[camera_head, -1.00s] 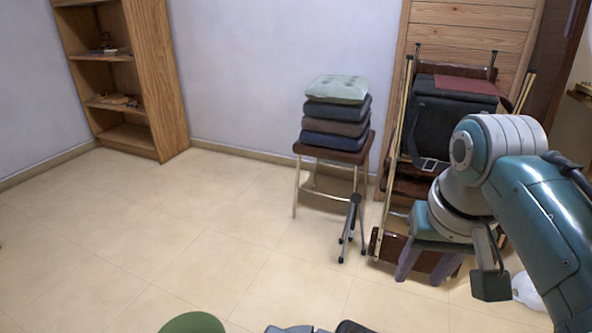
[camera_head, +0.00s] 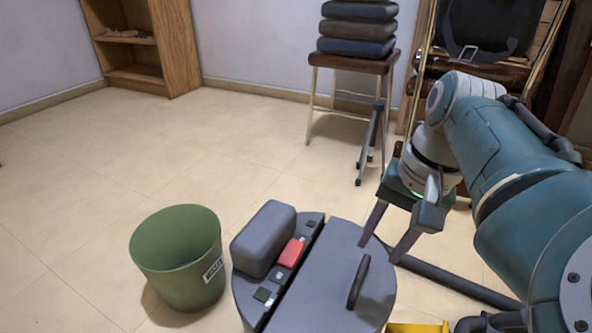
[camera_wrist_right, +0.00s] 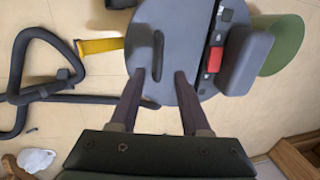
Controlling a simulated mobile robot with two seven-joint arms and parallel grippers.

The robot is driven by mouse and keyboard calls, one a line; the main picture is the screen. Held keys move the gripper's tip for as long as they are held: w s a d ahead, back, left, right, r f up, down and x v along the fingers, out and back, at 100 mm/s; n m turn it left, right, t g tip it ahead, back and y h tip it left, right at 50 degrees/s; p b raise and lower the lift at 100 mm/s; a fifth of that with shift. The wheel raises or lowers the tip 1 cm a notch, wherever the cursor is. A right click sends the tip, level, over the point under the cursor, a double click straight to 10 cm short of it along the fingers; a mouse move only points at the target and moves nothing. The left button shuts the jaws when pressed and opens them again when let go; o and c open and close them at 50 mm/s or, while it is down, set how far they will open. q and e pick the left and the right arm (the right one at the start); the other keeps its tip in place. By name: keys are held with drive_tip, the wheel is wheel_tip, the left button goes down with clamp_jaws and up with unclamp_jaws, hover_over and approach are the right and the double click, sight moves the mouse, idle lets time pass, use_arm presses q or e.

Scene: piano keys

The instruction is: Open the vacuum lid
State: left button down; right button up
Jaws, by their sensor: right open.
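The vacuum stands on the floor at the bottom of the head view, with a flat grey lid (camera_head: 322,285) that looks closed. A dark handle (camera_head: 358,281) lies on the lid's right part. A red button (camera_head: 291,252) and a raised grey block (camera_head: 264,238) sit on the left part. My right gripper (camera_head: 381,247) is open and empty, its two fingers pointing down by the lid's right edge. In the right wrist view, the fingers (camera_wrist_right: 158,79) reach over the lid (camera_wrist_right: 174,53), near the handle slot (camera_wrist_right: 158,55). My left gripper is out of view.
A green waste bin (camera_head: 180,258) stands left of the vacuum. A black hose (camera_head: 455,284) and a yellow piece (camera_head: 417,327) lie to its right. A stool (camera_head: 352,63) with stacked cushions and a small stand (camera_head: 372,145) are behind. The floor at left is clear.

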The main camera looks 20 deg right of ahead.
sight(360, 278)
drive_tip(key=f+b, duration=0.2)
drive_tip(key=w+f+b, duration=0.1)
drive_tip(key=f+b, duration=0.1)
drive_tip(key=f, duration=0.1)
drive_tip(key=a+f+b, duration=0.1)
drive_tip(key=f+b, duration=0.1)
drive_tip(key=f, duration=0.1)
drive_tip(key=shift+w+f, duration=0.15)
drive_tip(key=shift+f, duration=0.05)
drive_tip(key=c, duration=0.7)
clamp_jaws()
idle(0.4)
